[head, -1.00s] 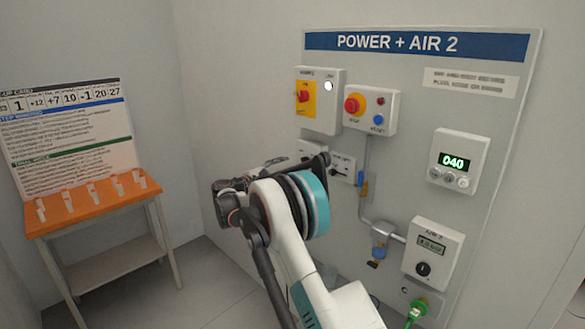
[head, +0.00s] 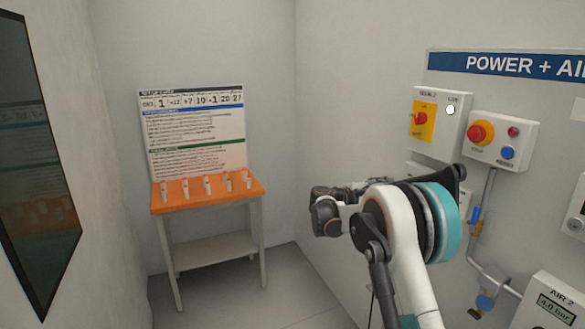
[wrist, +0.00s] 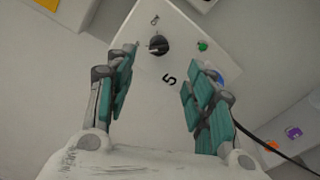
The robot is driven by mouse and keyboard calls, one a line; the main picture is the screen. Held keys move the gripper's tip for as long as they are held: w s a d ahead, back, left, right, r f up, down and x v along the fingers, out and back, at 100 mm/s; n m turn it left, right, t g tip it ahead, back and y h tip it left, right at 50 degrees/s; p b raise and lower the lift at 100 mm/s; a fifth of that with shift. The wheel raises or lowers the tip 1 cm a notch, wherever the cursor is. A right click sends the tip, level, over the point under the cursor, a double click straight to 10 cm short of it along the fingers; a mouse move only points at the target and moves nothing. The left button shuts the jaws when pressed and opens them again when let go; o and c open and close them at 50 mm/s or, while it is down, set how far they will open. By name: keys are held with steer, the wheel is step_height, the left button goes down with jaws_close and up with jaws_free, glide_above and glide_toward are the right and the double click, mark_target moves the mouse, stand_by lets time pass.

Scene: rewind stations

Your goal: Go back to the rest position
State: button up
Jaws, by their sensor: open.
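My gripper (wrist: 163,72) shows in the wrist view with its two teal-padded fingers spread apart and nothing between them. Beyond the fingers is a pale control box (wrist: 150,25) with a black knob (wrist: 158,44), a green light (wrist: 202,46) and a "5" marking. I cannot tell how far the fingertips are from it. In the head view my white arm with a teal band is folded in front of the panel wall; the gripper fingers cannot be made out there.
The POWER + AIR panel (head: 447,71) is at the right, with a yellow-and-red switch box (head: 437,142) and a red-button box (head: 515,160). An orange-topped table (head: 190,200) with several white pegs and a sign board (head: 195,135) stands at the back. A dark window (head: 38,150) is at left.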

steer(key=s+a+r+m+y, duration=0.2)
steer(key=s+r+y, duration=0.2)
steer(key=s, duration=0.8)
steer(key=s+a+r+m+y, duration=0.15)
steer(key=s+r+y, duration=0.25)
steer(key=s, duration=0.7)
steer(key=s+a+f+m+y, duration=0.1)
steer(key=s+a+f+y, duration=0.1)
steer(key=s, duration=0.7)
steer(key=s+a+f+m+y, duration=0.2)
steer(key=s+a, duration=0.4)
steer(key=s, duration=0.4)
steer(key=s+a+f+m+t+y, duration=0.1)
steer(key=s+a+f+y, duration=0.3)
steer(key=s, duration=0.5)
steer(key=shift+s+a+f+m, duration=0.2)
steer(key=shift+s+f+m, duration=0.2)
steer(key=shift+f+m, duration=0.45)
steer(key=shift+f, duration=0.1)
steer(key=shift+c, duration=0.5)
